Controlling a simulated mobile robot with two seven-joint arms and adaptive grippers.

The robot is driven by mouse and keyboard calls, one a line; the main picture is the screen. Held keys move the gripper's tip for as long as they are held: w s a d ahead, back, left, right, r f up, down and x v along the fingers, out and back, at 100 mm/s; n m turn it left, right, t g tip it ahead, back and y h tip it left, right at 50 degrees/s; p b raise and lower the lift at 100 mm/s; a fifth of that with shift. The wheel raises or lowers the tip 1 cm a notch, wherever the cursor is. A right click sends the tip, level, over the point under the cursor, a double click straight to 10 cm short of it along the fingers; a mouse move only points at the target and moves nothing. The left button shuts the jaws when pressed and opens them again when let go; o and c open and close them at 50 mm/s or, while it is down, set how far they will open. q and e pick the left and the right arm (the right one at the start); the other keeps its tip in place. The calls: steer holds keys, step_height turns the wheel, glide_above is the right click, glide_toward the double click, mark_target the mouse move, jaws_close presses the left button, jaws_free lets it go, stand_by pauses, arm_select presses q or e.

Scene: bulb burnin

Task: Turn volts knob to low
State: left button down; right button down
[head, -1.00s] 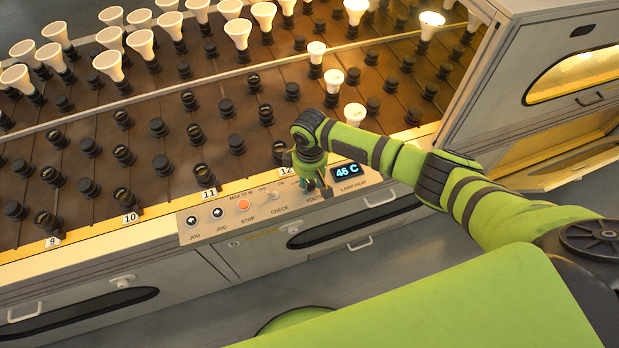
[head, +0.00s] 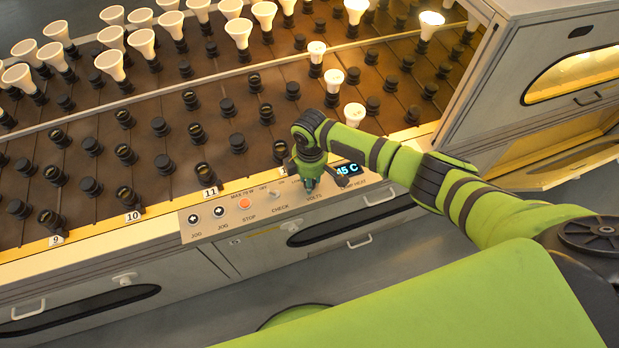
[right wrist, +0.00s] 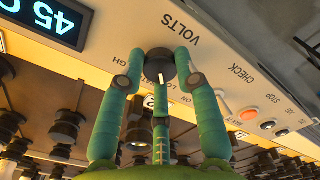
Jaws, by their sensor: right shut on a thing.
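My right gripper (head: 311,183) is over the panel in the head view and hides the knob there. In the right wrist view my right gripper (right wrist: 159,66) has its green fingers closed on opposite sides of the knob. My left gripper is not in view.
A blue display (head: 345,171) beside the knob is partly covered by my gripper; it reads 45 C in the wrist view. The orange stop button (head: 244,203), a check switch (head: 274,192) and two jog buttons (head: 206,214) lie left. Bulbs and dark sockets fill the rack behind.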

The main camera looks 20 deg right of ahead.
steer(key=shift+s+d+f, duration=0.25)
steer(key=c, duration=0.9)
jaws_free()
steer(key=shift+r, duration=0.15)
steer(key=shift+w, duration=0.1)
steer(key=shift+w+a+r, duration=0.1)
steer(key=shift+a+r, duration=0.05)
steer(key=shift+r, duration=0.4)
step_height(320, 180, up, 11)
steer(key=shift+f, duration=0.1)
